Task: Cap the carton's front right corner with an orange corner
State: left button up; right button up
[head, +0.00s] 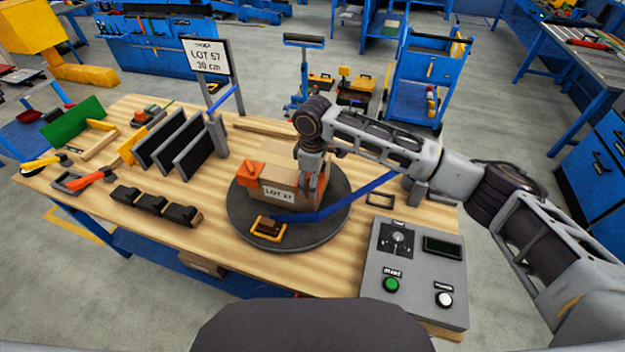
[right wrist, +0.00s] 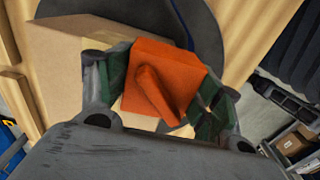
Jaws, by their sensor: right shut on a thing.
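The cardboard carton (head: 283,193) with a LOT 27 label sits on a dark round turntable (head: 245,222). An orange corner (head: 250,174) is on its front left corner. My right gripper (head: 313,190) is at the carton's front right corner. In the right wrist view its green-padded fingers are shut on another orange corner (right wrist: 160,85), which has a raised orange grip. The carton (right wrist: 85,62) lies directly behind that piece. Whether it touches or is fully seated on the carton is hidden. My left gripper is not in view.
A blue bar (head: 345,200) slants across the turntable's right side. A yellow-framed piece (head: 268,229) lies on the turntable's front. A control box (head: 415,270) stands at the right. Dark upright panels (head: 175,145) and several black blocks (head: 155,205) stand at the left.

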jog(key=shift+s+d+f, duration=0.1)
jog(key=shift+s+f, duration=0.1)
jog(key=shift+f, duration=0.25)
jog(key=shift+s+d+f, duration=0.1)
jog(key=shift+s+f, duration=0.1)
jog(key=shift+f, duration=0.25)
jog(key=o, duration=1.4)
jog(key=shift+w+a, duration=0.1)
jog(key=shift+w, duration=0.2)
jog(key=shift+o, duration=0.2)
jog(key=shift+r, duration=0.3)
jog(key=shift+r, duration=5.9)
jog(key=shift+s+f, duration=0.1)
jog(key=shift+s, duration=0.1)
